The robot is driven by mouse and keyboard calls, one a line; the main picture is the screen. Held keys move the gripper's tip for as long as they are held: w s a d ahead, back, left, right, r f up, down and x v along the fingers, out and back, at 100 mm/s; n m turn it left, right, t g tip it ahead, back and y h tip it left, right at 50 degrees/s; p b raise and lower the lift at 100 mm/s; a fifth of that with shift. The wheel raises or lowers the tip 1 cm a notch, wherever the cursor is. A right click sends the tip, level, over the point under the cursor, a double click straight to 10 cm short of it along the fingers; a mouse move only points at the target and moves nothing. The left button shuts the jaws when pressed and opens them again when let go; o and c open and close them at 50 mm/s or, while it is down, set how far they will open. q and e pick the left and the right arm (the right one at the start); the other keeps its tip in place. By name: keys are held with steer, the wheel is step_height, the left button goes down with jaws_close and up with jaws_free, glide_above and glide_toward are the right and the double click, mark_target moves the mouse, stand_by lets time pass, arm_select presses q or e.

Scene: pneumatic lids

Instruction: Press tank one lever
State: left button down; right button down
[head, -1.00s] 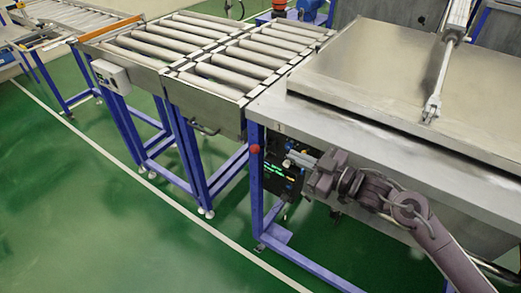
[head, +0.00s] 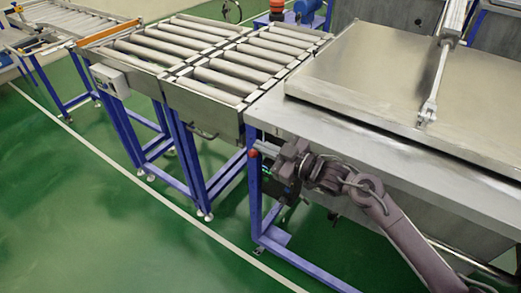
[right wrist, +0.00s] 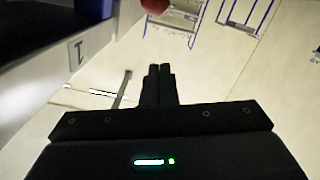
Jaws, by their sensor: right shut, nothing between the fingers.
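Tank one (head: 330,132) is the steel tank at the right in the head view, with a flat lid (head: 375,75) lying on it. A small "1" mark shows on its edge in the right wrist view (right wrist: 77,55). The lever's red knob (head: 253,153) sits by the tank's near left corner, at the top of a blue leg. The knob also shows at the top edge of the right wrist view (right wrist: 155,5), partly cut off. My right gripper (head: 264,147) is shut and empty, close beside the knob; contact cannot be told. My left gripper is out of view.
A pneumatic cylinder rod (head: 436,75) joins the lid from above. A roller conveyor (head: 210,85) stands left of the tank on blue legs. The green floor (head: 120,230) at the front left is clear.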

steer(key=f, duration=0.1)
steer(key=w+f, duration=0.2)
steer(key=shift+w+a+f, duration=0.1)
steer(key=shift+a+f, duration=0.3)
steer(key=shift+f, duration=0.15)
steer(key=shift+s+a+f+n+b, duration=0.15)
steer(key=shift+s+f+n+b, duration=0.05)
steer(key=shift+f+n+b, duration=0.1)
